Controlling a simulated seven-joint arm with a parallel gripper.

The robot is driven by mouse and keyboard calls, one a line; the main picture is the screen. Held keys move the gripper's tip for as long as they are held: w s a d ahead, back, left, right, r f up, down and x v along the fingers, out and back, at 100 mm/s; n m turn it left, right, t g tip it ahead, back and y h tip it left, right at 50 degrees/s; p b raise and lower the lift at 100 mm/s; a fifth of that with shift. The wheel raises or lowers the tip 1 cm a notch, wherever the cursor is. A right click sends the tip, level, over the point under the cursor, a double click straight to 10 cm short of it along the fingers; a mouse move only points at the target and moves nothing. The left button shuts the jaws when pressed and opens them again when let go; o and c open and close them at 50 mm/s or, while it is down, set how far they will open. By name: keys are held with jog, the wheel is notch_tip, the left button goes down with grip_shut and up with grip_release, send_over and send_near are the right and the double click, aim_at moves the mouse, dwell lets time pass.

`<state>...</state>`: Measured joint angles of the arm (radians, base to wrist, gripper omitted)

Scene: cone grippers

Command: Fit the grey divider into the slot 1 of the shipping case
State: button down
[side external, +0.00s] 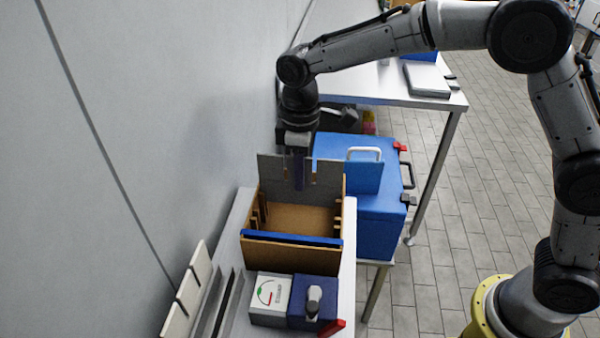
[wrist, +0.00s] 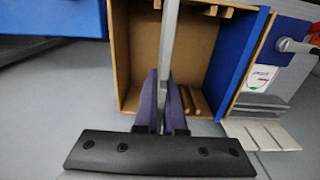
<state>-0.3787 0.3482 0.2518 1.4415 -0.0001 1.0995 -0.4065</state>
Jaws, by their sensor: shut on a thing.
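The grey divider (side external: 327,175) is an upright thin panel at the back end of the shipping case (side external: 290,257). My gripper (side external: 298,186) is shut on it from above. In the wrist view the divider (wrist: 170,40) shows edge-on between the purple fingers of my gripper (wrist: 161,125). It crosses over the case (wrist: 142,50), left of the middle of the opening. The case is an open brown box with upright slot ribs (wrist: 189,99) on its inner side walls. I cannot tell whether the divider's lower edge is inside the ribs or above them; slot 1 is not marked.
A blue panel (side external: 291,238) lies along the case's near end. A white gauge box (side external: 270,296) and a dark blue box (side external: 312,300) stand in front, with a red piece (side external: 332,328). A large blue box (side external: 375,225) stands right of the case. The wall is close on the left.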

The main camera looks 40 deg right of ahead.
aim_at(300, 196)
jog(key=shift+f, duration=2.85)
dwell(1.3)
jog(key=c, duration=0.9)
grip_release()
notch_tip(300, 196, up, 14)
jog(key=shift+f, duration=0.1)
